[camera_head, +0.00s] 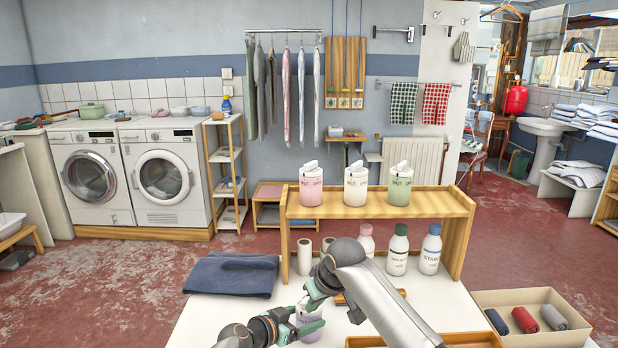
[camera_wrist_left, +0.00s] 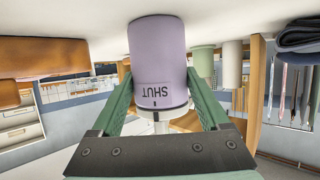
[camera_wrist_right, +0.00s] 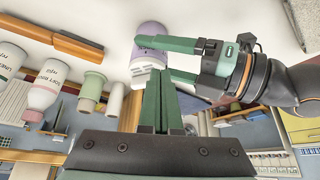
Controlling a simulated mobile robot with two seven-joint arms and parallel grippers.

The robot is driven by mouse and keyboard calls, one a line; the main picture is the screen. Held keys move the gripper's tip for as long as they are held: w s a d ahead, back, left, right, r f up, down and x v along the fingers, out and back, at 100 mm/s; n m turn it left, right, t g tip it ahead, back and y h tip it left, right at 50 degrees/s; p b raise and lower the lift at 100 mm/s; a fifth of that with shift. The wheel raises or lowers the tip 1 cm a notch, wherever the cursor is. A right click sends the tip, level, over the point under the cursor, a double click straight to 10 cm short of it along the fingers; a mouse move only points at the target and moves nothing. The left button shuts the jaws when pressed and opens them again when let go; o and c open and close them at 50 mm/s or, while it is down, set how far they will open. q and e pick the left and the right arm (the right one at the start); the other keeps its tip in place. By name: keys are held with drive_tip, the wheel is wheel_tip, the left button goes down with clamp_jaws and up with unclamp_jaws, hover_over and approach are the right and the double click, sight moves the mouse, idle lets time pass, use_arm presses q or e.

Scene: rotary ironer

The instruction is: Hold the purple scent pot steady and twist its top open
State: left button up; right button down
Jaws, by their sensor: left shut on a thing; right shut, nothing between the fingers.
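The purple scent pot (camera_head: 308,317) is low in the middle of the head view, partly hidden by my grippers. In the left wrist view the pot (camera_wrist_left: 160,55) appears upside down, with "SHUT" on its band by the white top (camera_wrist_left: 158,117). My left gripper (camera_wrist_left: 159,76) is shut on its purple body, one finger on each side. My right gripper (camera_head: 312,298) is shut and empty, close by the pot's white top. In the right wrist view its closed fingers (camera_wrist_right: 162,75) end beside that top (camera_wrist_right: 146,66); I cannot tell whether they touch it.
A wooden shelf (camera_head: 385,210) behind bears pink (camera_head: 311,188), white (camera_head: 356,190) and green (camera_head: 399,190) pots, with bottles (camera_head: 398,254) underneath. A folded navy cloth (camera_head: 232,274) lies left. A wooden tray (camera_head: 455,340) and a box (camera_head: 568,312) of rolled cloths stand right.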

drive_tip(key=shift+f, duration=0.5)
drive_tip(key=shift+w+a, duration=0.1)
drive_tip(key=shift+w, duration=0.5)
idle(0.6)
drive_tip(key=shift+d, duration=0.3)
idle(0.4)
drive_tip(key=shift+w+d, duration=0.2)
drive_tip(key=shift+d, duration=0.15)
drive_tip(key=shift+w+d, duration=0.45)
drive_tip(key=shift+d, duration=0.05)
drive_tip(key=shift+s+d, duration=0.1)
drive_tip(key=shift+d, duration=0.05)
idle(0.4)
